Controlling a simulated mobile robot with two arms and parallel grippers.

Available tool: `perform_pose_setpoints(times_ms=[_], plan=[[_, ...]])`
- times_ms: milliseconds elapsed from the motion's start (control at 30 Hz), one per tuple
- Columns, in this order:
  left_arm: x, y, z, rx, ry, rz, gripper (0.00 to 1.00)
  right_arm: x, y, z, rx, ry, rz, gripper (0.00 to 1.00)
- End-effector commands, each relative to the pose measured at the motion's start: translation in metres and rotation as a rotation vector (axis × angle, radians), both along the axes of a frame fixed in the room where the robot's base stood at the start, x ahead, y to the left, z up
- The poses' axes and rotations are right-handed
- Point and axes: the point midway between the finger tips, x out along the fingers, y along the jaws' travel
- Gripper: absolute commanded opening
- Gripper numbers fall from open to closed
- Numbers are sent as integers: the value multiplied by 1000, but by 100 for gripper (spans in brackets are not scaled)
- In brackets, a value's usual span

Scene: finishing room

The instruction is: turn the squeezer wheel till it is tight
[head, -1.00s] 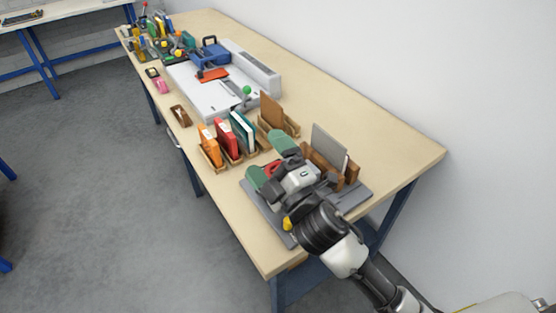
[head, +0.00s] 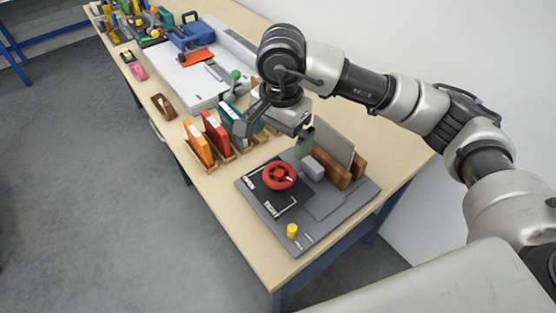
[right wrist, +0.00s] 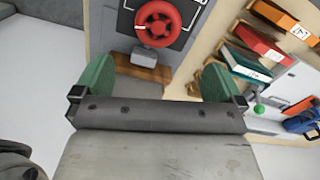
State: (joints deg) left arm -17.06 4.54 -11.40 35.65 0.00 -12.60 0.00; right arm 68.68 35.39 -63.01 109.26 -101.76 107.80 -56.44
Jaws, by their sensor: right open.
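The squeezer wheel is a red ring (head: 280,176) on a black plate with white lettering, including "OPEN" and "TIGHT". The plate lies on a grey base board (head: 292,240) at the table's near end. In the right wrist view the red wheel (right wrist: 158,23) is at the top, with a small white mark on its left side. My right gripper (head: 272,137) is raised beyond the wheel, apart from it and empty. Its green finger pads (right wrist: 157,82) stand wide open. My left gripper is not in view.
A small grey block (head: 312,167), brown wooden jaws (head: 337,172) and an upright grey panel stand right of the wheel. A yellow knob (head: 292,230) is at the board's near side. Orange, red and teal books (head: 216,134) stand in wooden holders to the left.

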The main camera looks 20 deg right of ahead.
Motion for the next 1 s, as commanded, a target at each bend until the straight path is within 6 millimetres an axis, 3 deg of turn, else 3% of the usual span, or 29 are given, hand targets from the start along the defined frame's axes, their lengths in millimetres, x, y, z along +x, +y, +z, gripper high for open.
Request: perform_pose_setpoints(times_ms=[167,600,1000], plan=[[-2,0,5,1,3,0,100,1,-4,-16,-24,-1,-2,100],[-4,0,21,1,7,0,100,0,-3,-92,-19,1,-3,100],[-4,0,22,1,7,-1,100,1,-3,-106,-18,-4,-1,100]])
